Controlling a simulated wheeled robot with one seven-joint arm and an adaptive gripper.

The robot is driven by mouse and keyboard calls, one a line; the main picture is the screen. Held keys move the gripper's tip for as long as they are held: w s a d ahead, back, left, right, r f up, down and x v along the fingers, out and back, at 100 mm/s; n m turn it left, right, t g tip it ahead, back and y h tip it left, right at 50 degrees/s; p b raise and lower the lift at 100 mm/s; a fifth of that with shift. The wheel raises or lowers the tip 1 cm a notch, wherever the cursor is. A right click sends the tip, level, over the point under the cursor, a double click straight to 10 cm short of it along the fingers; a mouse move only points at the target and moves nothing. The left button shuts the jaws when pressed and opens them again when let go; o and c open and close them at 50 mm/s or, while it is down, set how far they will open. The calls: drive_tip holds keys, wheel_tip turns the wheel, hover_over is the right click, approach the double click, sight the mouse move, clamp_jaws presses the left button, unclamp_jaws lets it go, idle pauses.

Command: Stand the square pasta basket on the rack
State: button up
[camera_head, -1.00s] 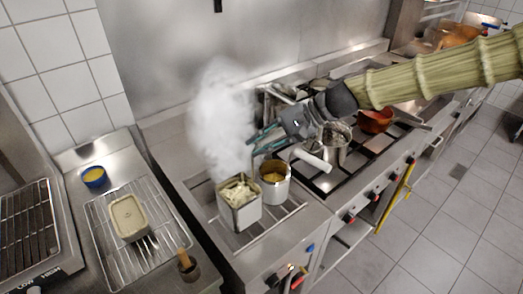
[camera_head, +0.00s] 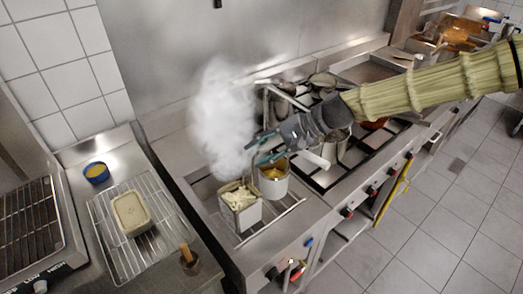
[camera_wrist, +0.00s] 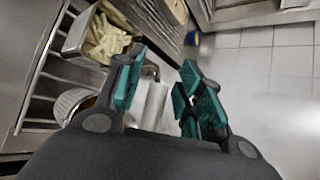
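The square pasta basket (camera_head: 241,213) is metal, full of pale pasta tubes, and stands upright in the cooker well at the stove's left. It shows at upper left in the wrist view (camera_wrist: 80,44). The wire rack (camera_head: 118,262) lies on the left counter, with a beige tub (camera_head: 131,213) on it. My gripper (camera_head: 264,148) is open above and behind the baskets, partly against steam. In the wrist view its teal fingers (camera_wrist: 160,90) stand apart. A pale cylindrical handle shows beyond them; I cannot tell whether it lies between them.
A round pot with yellow contents (camera_head: 273,181) stands right beside the square basket. White steam (camera_head: 225,115) rises behind them. Pans stand on the burners to the right. A blue bowl (camera_head: 96,173) and a small pot with a wooden handle (camera_head: 188,262) flank the rack, whose front part is bare.

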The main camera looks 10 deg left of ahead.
drive_tip(key=shift+r, duration=0.15)
drive_tip(key=b+v, duration=0.3)
drive_tip(key=v, duration=0.9)
drive_tip(key=shift+b, duration=0.3)
drive_tip(key=shift+d, duration=0.1)
